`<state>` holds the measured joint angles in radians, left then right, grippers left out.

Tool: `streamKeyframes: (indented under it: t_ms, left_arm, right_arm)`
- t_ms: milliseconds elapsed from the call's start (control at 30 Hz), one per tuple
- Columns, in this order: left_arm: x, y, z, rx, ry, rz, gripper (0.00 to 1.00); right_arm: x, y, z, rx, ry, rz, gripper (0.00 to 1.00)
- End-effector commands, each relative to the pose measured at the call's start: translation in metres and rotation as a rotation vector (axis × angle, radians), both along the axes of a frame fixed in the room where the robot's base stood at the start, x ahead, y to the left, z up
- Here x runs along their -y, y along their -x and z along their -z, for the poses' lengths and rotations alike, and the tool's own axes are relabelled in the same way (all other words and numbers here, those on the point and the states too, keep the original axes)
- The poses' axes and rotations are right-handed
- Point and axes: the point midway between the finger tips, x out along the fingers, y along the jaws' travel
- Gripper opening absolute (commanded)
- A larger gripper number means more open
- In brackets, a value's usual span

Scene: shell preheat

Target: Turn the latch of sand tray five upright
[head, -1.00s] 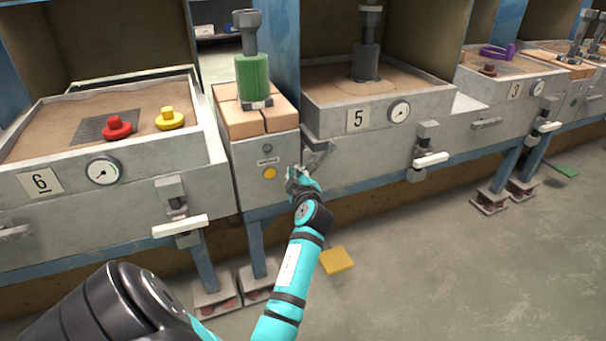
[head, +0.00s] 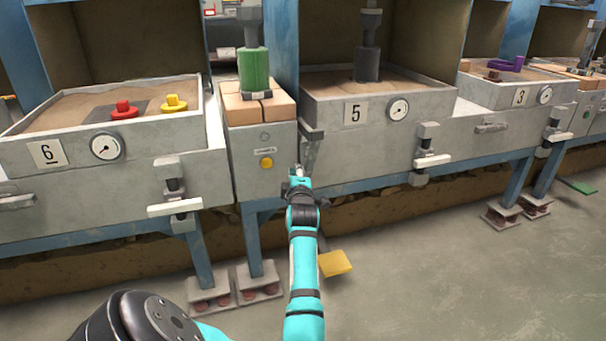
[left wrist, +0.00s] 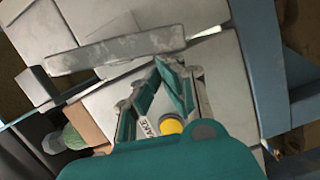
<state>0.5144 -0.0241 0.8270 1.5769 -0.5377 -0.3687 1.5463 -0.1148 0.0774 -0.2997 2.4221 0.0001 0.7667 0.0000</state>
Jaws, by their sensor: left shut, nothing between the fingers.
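Sand tray five (head: 375,115) is a grey sand-filled box with a "5" plate and a dial. Its grey latch (head: 311,150), a flat bar at the tray's left front corner, hangs steeply down in the head view; its exact angle is hard to tell. In the left wrist view the bar (left wrist: 115,50) stretches just past my fingertips. My left gripper (head: 297,171) is shut and empty, close to the latch's lower end; I cannot tell whether it touches. Its fingers (left wrist: 159,68) meet at the tips in the left wrist view. My right gripper is not in view.
Left of the latch stands a grey pedestal (head: 248,170) with a yellow button (head: 266,162), bricks and a green cylinder (head: 253,72) on top. A white-handled clamp (head: 431,160) sits on tray five's right front. A yellow pedal (head: 335,263) is near the floor.

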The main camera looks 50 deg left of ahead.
Motion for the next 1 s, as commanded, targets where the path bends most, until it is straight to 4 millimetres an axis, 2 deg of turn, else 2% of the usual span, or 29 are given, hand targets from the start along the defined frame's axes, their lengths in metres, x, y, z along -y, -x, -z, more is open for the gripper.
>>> streamKeyframes:
  t_ms: [400,1000]
  left_arm:
    - [-0.0064,-0.0062,0.0077,0.155,0.063,0.001,0.0]
    - [-0.0066,-0.0068,0.0078,0.168,0.07,0.002,0.0]
  right_arm:
    - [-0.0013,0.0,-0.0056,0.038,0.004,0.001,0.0]
    - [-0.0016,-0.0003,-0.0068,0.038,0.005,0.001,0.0]
